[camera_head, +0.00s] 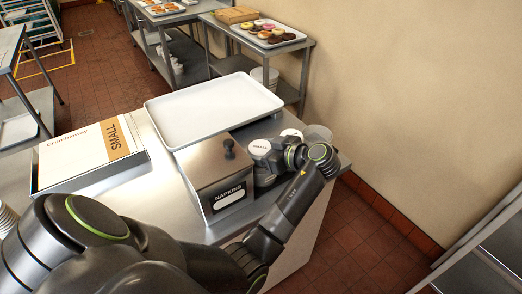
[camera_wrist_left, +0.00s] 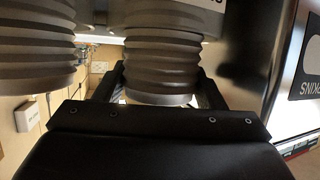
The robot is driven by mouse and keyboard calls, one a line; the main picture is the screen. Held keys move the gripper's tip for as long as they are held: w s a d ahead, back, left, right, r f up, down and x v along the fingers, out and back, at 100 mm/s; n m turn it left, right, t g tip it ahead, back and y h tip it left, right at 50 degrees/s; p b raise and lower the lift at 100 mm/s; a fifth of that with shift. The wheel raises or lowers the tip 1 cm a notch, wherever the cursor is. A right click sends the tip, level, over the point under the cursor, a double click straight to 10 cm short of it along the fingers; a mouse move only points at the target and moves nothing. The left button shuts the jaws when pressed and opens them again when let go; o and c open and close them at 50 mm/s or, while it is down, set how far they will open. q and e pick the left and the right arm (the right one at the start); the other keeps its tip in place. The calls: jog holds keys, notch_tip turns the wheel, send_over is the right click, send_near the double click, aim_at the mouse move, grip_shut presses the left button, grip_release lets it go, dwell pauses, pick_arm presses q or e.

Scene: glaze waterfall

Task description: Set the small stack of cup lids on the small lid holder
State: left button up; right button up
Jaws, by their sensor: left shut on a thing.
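My left gripper (camera_head: 270,166) is beside the napkin box at the counter's right end, mostly hidden by my own wrist. In the left wrist view its dark fingers (camera_wrist_left: 158,92) are closed around a grey ridged stack of cup lids (camera_wrist_left: 160,62). A second ridged stack (camera_wrist_left: 40,50) stands to the left of it. In the head view a round white top marked SMALL (camera_head: 260,147) shows at the gripper, and another white round top (camera_head: 291,134) is just behind. I cannot tell which of these belongs to the small lid holder. My right gripper is not in view.
The steel napkin box (camera_head: 205,165) stands close to the left of the gripper. A white tray (camera_head: 213,110) lies behind it and a box marked SMALL (camera_head: 90,155) lies to the left. A clear container (camera_head: 319,133) is near the wall. Donuts sit on a far table.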

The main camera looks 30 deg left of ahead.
pick_arm(q)
jog(key=shift+f+b, duration=0.55)
jog(key=shift+f, duration=0.05)
jog(key=o, duration=0.7)
jog(key=shift+r, duration=0.1)
